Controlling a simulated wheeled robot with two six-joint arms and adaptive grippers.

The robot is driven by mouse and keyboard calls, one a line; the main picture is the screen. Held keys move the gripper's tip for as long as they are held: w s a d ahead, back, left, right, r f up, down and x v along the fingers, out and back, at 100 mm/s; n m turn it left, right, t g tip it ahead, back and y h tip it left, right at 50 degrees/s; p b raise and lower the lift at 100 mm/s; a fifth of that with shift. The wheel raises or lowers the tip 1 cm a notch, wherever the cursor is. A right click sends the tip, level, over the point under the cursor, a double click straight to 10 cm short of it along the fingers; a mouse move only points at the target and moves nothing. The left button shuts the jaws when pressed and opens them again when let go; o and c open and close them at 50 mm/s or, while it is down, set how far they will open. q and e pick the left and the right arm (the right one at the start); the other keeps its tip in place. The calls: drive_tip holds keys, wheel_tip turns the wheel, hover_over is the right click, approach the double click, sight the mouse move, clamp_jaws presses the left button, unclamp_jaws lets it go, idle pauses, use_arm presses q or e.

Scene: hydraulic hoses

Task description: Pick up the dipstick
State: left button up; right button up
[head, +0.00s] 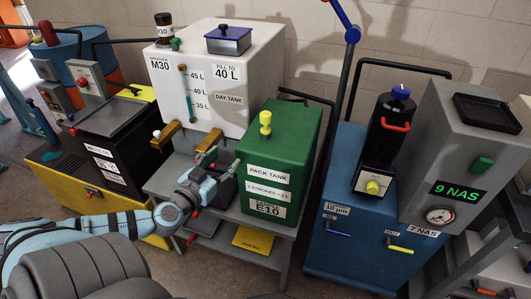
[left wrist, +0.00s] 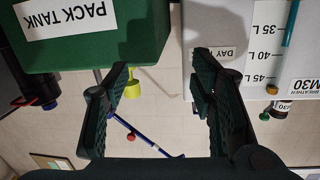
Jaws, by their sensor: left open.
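The dipstick appears to be the yellow-knobbed piece (head: 265,122) standing upright in the top of the green pack tank (head: 307,130). Its shaft is hidden inside the tank. My left gripper (head: 207,152) is in front of the white day tank, to the left of the pack tank and lower than the yellow knob. In the upside-down left wrist view, my left gripper (left wrist: 162,82) has its fingers wide apart with nothing between them. The yellow knob (left wrist: 132,89) shows there beyond one finger, apart from it and partly covered. My right gripper is not in view.
The white day tank (head: 207,105) stands behind the gripper, with two brass taps (head: 165,134) low on its front. A blue filter unit (head: 345,222) with a black canister (head: 392,125) stands right of the pack tank. Open air lies above the pack tank.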

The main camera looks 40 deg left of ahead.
sight(263, 129)
use_arm(q)
drive_tip(key=shift+t+h, duration=0.6)
drive_tip(key=shift+h, duration=0.2)
drive_tip(key=w+d+r+b, duration=0.1)
drive_tip(key=w, duration=0.2)
drive_tip(key=w+d+r+b, duration=0.1)
drive_tip(key=w, duration=0.2)
drive_tip(key=w+r, duration=0.2)
drive_tip(key=w, duration=0.1)
drive_tip(key=shift+w+d+b, duration=0.4)
drive_tip(key=w, duration=0.1)
drive_tip(key=w+p, duration=0.1)
drive_tip(key=w, duration=0.1)
drive_tip(key=w+r, duration=0.1)
drive_tip(key=w, duration=0.1)
drive_tip(key=shift+w+d+p, duration=0.1)
drive_tip(key=shift+d+p, duration=0.05)
drive_tip(key=shift+p, duration=0.2)
drive_tip(key=shift+w+f, duration=0.15)
drive_tip(key=shift+w, duration=0.1)
drive_tip(key=shift+s, duration=0.1)
drive_tip(key=c, duration=0.6)
clamp_jaws()
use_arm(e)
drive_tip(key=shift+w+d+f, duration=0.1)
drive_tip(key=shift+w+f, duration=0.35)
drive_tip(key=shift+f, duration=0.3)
